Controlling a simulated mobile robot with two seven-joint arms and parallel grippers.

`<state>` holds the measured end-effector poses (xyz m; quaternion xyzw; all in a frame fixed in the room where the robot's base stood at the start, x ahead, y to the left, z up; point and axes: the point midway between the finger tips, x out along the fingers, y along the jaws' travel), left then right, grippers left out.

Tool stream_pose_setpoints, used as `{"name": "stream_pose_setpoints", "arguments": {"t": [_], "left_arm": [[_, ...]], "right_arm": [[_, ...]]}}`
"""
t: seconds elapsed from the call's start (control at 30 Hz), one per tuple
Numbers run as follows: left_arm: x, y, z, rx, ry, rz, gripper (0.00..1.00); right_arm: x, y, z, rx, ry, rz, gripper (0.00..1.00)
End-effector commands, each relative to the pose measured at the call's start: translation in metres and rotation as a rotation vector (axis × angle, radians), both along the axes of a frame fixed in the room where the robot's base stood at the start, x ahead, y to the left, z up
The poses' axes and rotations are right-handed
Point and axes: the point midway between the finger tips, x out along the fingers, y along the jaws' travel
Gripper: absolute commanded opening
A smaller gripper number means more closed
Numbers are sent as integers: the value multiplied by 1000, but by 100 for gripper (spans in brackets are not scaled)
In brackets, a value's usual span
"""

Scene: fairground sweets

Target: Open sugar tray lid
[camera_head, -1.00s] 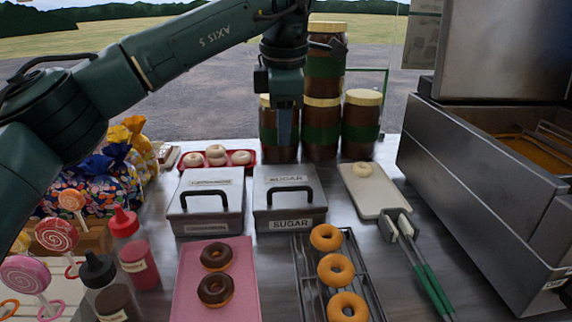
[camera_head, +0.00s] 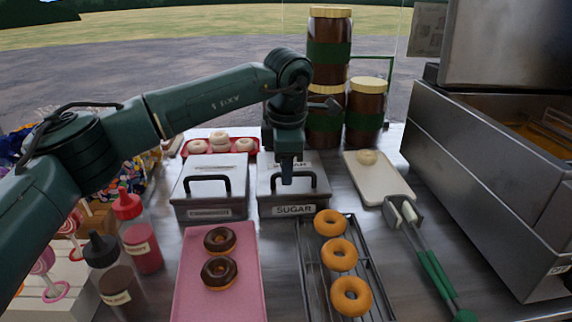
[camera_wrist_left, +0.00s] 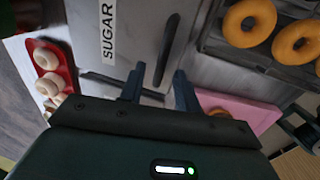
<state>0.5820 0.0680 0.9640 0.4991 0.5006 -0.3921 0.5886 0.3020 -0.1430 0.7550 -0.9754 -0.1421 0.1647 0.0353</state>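The sugar tray (camera_head: 292,210) is a grey metal box with a lid (camera_head: 312,168) and a black arched handle (camera_head: 318,180); its front label reads SUGAR. The lid is shut on the tray. My left gripper (camera_head: 287,178) points down over the lid at the handle. In the left wrist view, my left gripper (camera_wrist_left: 158,85) has its two fingers apart, with the dark handle (camera_wrist_left: 166,50) between or just beyond them. I cannot tell whether the fingers touch it. My right gripper is in neither view.
A second lidded tray (camera_head: 208,210) stands just left. A pink board (camera_head: 200,295) with chocolate doughnuts and a rack (camera_head: 376,290) with plain doughnuts lie in front. Tall jars (camera_head: 366,115) stand behind. A white board (camera_head: 385,188) and a metal fryer (camera_head: 470,170) are to the right.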

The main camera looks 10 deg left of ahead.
Motion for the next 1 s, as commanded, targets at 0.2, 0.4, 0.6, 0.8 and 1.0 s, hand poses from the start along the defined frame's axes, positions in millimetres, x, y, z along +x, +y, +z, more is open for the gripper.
{"name": "stream_pose_setpoints", "arguments": {"t": [0.2, 0.4, 0.6, 0.8, 1.0], "left_arm": [[0, 0, 0, 0, 0, 0, 32], [0, 0, 0, 0, 0, 0, 15], [0, 0, 0, 0, 0, 0, 0], [0, 0, 0, 0, 0, 0, 0], [0, 0, 0, 0, 1, -1, 0]], "right_arm": [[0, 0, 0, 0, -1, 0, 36], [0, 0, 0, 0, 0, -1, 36], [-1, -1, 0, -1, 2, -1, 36], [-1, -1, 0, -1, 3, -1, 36], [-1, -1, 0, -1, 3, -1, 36]]}}
